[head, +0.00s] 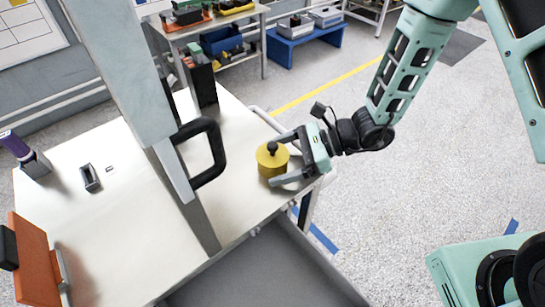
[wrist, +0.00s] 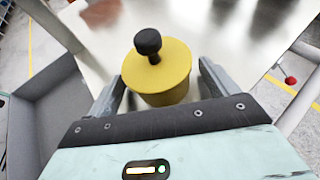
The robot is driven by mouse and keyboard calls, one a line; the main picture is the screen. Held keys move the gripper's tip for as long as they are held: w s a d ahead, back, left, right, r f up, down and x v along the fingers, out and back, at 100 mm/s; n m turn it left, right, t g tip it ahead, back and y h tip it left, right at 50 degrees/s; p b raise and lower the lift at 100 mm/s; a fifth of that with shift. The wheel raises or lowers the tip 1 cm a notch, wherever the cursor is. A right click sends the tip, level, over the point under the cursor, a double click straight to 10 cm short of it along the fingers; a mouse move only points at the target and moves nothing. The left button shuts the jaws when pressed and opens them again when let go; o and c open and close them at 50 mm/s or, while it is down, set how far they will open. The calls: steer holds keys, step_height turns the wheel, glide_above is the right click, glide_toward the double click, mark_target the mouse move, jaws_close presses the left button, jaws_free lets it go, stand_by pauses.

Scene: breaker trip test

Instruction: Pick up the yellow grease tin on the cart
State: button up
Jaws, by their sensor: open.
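The yellow grease tin (head: 270,166) is a short round can with a black knob on its lid. It stands upright near the right edge of the cart's pale top (head: 120,215). My gripper (head: 276,159) is at the tin from the right, with one finger on its far side and one on its near side. In the wrist view the tin (wrist: 157,80) stands between the two spread fingers (wrist: 160,88). The jaws are open, and small gaps seem to show beside the tin. The tin's base is partly hidden by the near finger and the gripper body.
A grey panel (head: 130,100) with a black handle (head: 207,150) rises left of the tin. A purple-topped item (head: 18,148), a small dark holder (head: 90,178) and an orange item (head: 38,255) are on the cart's left.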

steer(key=shift+a, duration=0.1)
steer(key=c, duration=1.2)
